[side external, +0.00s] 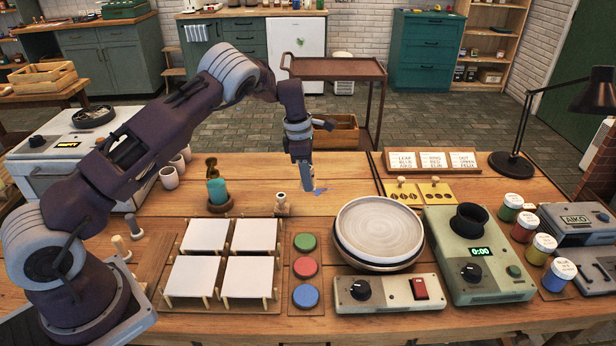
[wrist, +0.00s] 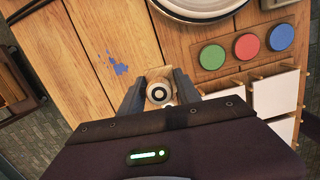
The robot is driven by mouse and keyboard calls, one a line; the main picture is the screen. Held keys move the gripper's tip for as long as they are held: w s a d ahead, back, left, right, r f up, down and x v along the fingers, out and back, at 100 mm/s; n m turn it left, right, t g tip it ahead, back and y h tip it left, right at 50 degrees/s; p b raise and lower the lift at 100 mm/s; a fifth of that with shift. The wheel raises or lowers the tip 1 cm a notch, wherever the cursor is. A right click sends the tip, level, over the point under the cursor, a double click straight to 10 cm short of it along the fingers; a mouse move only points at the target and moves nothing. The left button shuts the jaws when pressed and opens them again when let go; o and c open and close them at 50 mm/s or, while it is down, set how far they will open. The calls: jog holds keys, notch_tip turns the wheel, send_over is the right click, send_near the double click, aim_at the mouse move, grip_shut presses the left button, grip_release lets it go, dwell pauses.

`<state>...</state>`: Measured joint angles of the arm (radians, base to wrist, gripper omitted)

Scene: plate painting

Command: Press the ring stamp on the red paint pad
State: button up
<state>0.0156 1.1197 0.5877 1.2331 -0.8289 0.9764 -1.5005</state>
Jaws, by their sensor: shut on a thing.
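In the side view, my gripper (side external: 307,187) points down over the table, near a blue paint smear (side external: 319,190); the held stamp is hard to make out there. The red paint pad (side external: 305,267) lies between the green pad (side external: 305,242) and the blue pad (side external: 305,295). It also shows in the wrist view (wrist: 247,46), up and right of my gripper.
White tiles on stands (side external: 249,276) lie left of the pads. A round plate (side external: 379,229) stands to the right, with control boxes (side external: 387,293) beside it. A small pale piece (side external: 282,204) stands behind the tiles, near a teal bottle (side external: 216,190).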

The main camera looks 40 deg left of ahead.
aim_at(307, 268)
jog(key=shift+c, duration=1)
jog(key=shift+s+d, duration=0.15)
jog(key=s+d+m, duration=0.3)
jog(key=s+d, duration=0.1)
jog(key=s+d+f+m+g, duration=0.1)
jog(key=s+d+m, duration=0.2)
jog(key=s+d, duration=0.1)
jog(key=s+d+f+m, duration=0.1)
jog(key=s+d+m, duration=0.2)
jog(key=s+d, duration=0.2)
jog(key=shift+s+d+f, duration=0.1)
jog(key=shift+s+f, duration=0.1)
jog(key=shift+s, duration=0.5)
jog(key=shift+f, duration=2.55)
jog(key=shift+f, duration=0.55)
jog(key=shift+r, duration=0.1)
